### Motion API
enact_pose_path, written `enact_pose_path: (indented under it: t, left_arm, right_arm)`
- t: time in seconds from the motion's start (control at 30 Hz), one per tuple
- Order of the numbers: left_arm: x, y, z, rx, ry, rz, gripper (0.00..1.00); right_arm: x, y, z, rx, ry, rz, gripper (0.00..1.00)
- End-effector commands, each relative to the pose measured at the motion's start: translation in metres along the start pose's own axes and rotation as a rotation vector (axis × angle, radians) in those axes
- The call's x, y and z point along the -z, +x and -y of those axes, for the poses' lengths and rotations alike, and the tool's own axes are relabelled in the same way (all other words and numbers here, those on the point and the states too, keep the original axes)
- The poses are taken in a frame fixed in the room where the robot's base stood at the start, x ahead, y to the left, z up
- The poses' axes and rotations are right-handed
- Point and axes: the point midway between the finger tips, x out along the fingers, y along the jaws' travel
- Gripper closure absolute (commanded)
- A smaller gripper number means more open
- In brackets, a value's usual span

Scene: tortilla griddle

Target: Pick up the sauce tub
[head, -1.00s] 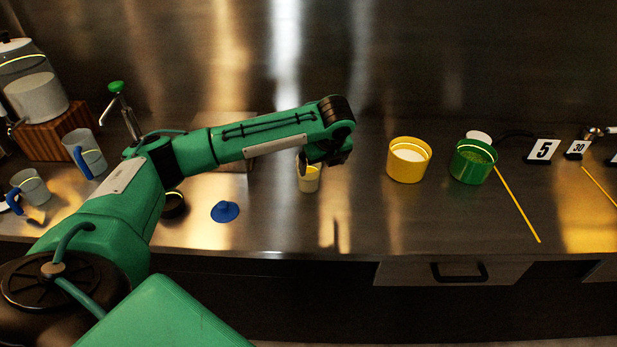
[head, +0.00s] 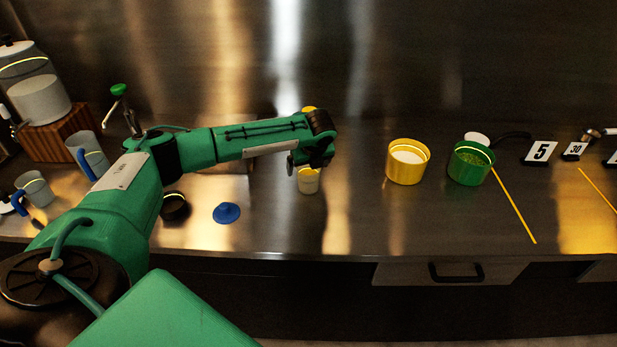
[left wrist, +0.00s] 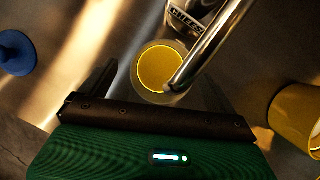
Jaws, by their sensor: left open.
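The sauce tub (head: 308,182) is a small pale, clear-walled cup with a yellow rim or filling, upright on the steel counter. In the left wrist view the tub (left wrist: 160,68) lies beyond and between the spread fingers, with a metal spout crossing its right side. In the left wrist view the gripper (left wrist: 158,88) has a dark finger on each side. I cannot tell whether they touch the tub. My right gripper is not in view.
A metal dispenser labelled CHEESE (left wrist: 187,16) stands right behind the tub. A yellow pot (head: 407,172) and green pot (head: 470,166) stand to the right. A blue lid-like piece (head: 227,213) and dark ring (head: 175,207) lie to the left. Counter in front of the tub is clear.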

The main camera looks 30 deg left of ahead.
Motion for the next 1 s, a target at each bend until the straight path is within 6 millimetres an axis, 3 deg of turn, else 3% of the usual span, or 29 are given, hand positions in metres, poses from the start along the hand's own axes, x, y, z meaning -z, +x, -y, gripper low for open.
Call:
enact_pose_path:
  t: [0.1,0.3,0.57,0.83,0.9,1.0]
  left_arm:
    - [-0.002,0.014,0.003,-0.002,0.001,-0.001,0.07]
    - [0.000,0.038,0.003,-0.002,0.001,0.000,0.07]
    - [0.000,0.041,0.003,0.000,0.000,0.000,0.07]
    - [0.000,0.041,0.003,0.000,0.000,0.000,0.58]
    - [-0.001,0.041,0.003,0.000,0.000,0.001,0.66]
    - [-0.001,0.041,0.003,0.000,0.000,0.001,0.66]
  right_arm:
    - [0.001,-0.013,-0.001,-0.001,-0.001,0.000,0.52]
    - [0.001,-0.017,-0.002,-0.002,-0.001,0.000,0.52]
    - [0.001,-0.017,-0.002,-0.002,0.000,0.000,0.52]
    - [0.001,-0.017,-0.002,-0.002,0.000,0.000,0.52]
    - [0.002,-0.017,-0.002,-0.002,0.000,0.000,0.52]
    - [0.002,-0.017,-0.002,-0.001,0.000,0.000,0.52]
